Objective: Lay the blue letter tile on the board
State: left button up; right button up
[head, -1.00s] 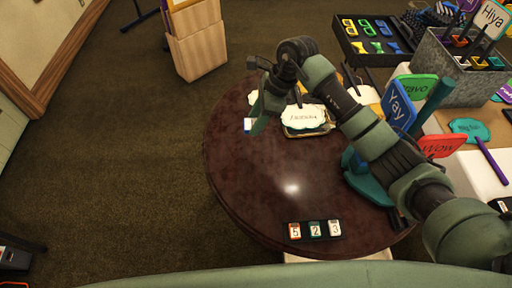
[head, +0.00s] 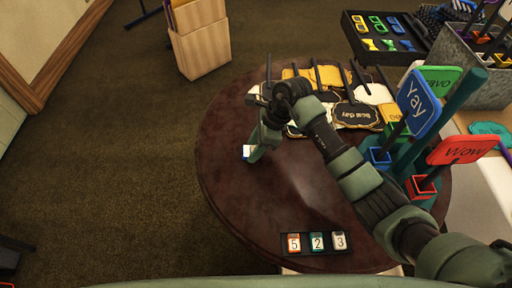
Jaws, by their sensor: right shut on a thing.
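My right gripper (head: 254,152) is over the left part of the round dark table. It is shut on a small blue and white tile (head: 247,152), which shows at its left side; the tile's letter cannot be read, and the fingers partly hide it. The narrow black board (head: 313,251) lies near the table's front edge. An orange 5 tile (head: 294,243), a teal 2 tile (head: 317,242) and a white 3 tile (head: 339,241) sit side by side on it. The gripper is behind and left of the board, apart from it. My left gripper is out of view.
Several sign props, one a black sign (head: 357,116), lie at the table's back. Blue Yay (head: 418,102), green (head: 440,79) and red Wow (head: 462,149) signs stand at the right. The round table (head: 235,195) is bare between gripper and board.

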jog(key=shift+s, duration=0.15)
jog(key=shift+a+f, duration=0.1)
jog(key=o, duration=1.3)
